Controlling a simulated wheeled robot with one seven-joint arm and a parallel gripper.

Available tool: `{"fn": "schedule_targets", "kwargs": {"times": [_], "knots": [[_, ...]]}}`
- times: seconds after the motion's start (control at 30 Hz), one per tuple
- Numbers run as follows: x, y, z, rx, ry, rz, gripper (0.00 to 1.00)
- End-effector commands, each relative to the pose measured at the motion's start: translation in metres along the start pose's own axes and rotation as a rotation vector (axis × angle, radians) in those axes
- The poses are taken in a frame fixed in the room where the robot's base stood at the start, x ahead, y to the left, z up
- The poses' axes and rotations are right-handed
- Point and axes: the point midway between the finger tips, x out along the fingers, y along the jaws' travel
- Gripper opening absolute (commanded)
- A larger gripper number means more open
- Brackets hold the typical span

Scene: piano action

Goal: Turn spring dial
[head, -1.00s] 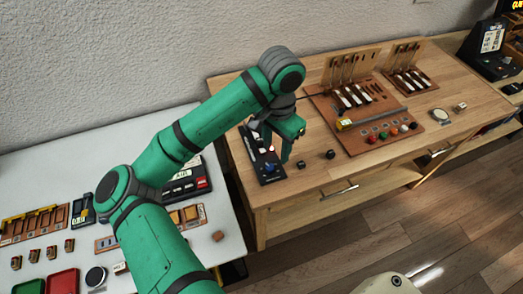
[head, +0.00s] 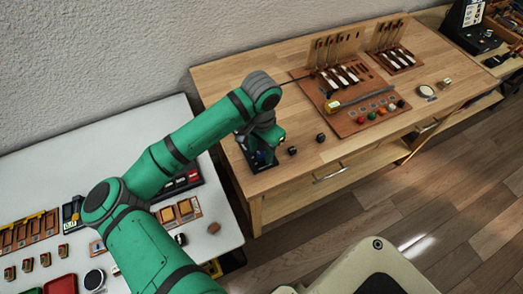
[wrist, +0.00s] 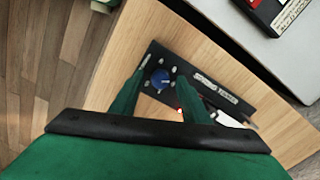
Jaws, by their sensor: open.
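A black panel (wrist: 215,92) with a blue round dial (wrist: 160,75) lies on the wooden table. Pale marks ring the dial, and a small red spot and white labels show beside it. My gripper (wrist: 160,84) is open, with one green finger on each side of the dial in the wrist view. I cannot tell how far the fingertips are above it or whether they touch it. In the head view my gripper (head: 264,148) hides most of the black panel (head: 261,167), and the dial is not clear there.
Two small black knobs (head: 292,151) stand right of the panel. A brown board (head: 352,97) with hammers and coloured buttons lies farther right on the wooden table (head: 222,80). A white table (head: 70,140) with trays and parts is at the left.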

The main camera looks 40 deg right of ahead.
Motion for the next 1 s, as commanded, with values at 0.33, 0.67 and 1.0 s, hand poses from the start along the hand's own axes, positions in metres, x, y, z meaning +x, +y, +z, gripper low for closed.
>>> {"fn": "schedule_targets", "kwargs": {"times": [0.33,0.67,1.0], "knots": [[0.0033,0.0002,-0.0001,0.0,0.0,0.001,0.4],[0.0032,0.0004,-0.0002,0.012,0.0,0.001,0.01],[0.0029,0.0005,-0.0007,0.204,0.002,0.001,0.01]]}}
